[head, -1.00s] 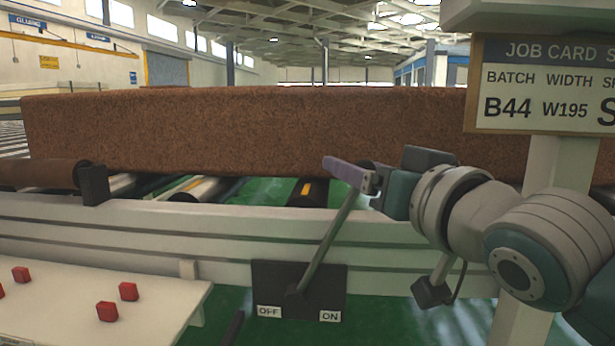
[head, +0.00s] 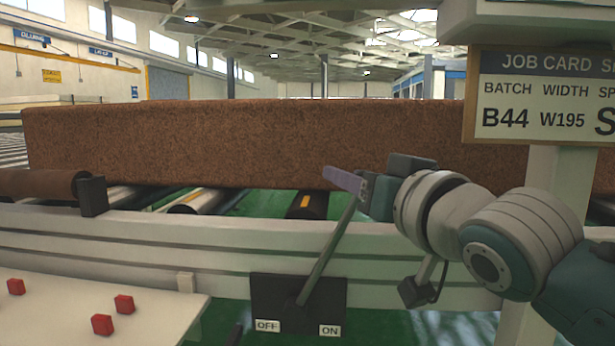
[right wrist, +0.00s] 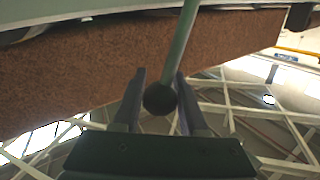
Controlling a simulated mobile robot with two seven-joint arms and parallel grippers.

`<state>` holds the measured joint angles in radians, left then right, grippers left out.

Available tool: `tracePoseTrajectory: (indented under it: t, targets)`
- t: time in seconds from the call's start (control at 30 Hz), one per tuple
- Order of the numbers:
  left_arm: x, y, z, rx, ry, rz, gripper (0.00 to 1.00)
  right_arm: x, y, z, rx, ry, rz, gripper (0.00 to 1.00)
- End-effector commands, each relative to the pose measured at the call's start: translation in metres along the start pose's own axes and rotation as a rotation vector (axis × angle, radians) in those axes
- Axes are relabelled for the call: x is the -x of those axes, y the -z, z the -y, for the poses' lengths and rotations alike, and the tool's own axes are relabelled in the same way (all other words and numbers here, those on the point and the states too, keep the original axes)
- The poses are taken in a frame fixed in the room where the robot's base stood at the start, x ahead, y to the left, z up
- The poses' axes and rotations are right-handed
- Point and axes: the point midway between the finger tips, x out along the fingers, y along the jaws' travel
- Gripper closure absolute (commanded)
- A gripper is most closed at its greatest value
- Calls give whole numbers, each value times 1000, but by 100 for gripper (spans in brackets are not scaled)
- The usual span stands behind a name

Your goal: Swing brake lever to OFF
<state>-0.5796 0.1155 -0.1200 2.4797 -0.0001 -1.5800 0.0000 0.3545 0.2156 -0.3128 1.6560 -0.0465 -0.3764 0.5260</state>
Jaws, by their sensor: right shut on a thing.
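The brake lever (head: 328,252) rises from a dark plate (head: 270,296) on the conveyor's front rail. It leans up and to the right, on the side of the ON label (head: 330,331). The OFF label (head: 267,326) is at the plate's lower left. My right gripper (head: 343,180) is at the lever's top end, shut on it. In the right wrist view, the lever's dark round knob (right wrist: 159,98) lies between the two fingers of the gripper (right wrist: 160,72), and the green-looking rod (right wrist: 181,45) runs up from it. My left gripper is not in view.
A long brown block (head: 230,145) lies on rollers behind the rail (head: 130,245). A white panel (head: 70,310) with several red buttons is at the lower left. A job card board (head: 545,95) on a post stands at the right, near my right arm.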

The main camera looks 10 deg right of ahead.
Motion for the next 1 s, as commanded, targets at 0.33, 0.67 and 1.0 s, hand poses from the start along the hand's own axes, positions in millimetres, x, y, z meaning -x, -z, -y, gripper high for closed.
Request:
tracePoseTrajectory:
  t: [0.33, 0.67, 1.0]
  targets:
    - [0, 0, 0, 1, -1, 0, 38, 0, 0, 0, 0, 1, 0, 100]
    - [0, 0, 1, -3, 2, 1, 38, 0, 0, 0, 0, 1, 0, 100]
    - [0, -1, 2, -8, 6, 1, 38, 0, 0, 0, 0, 1, 0, 100]
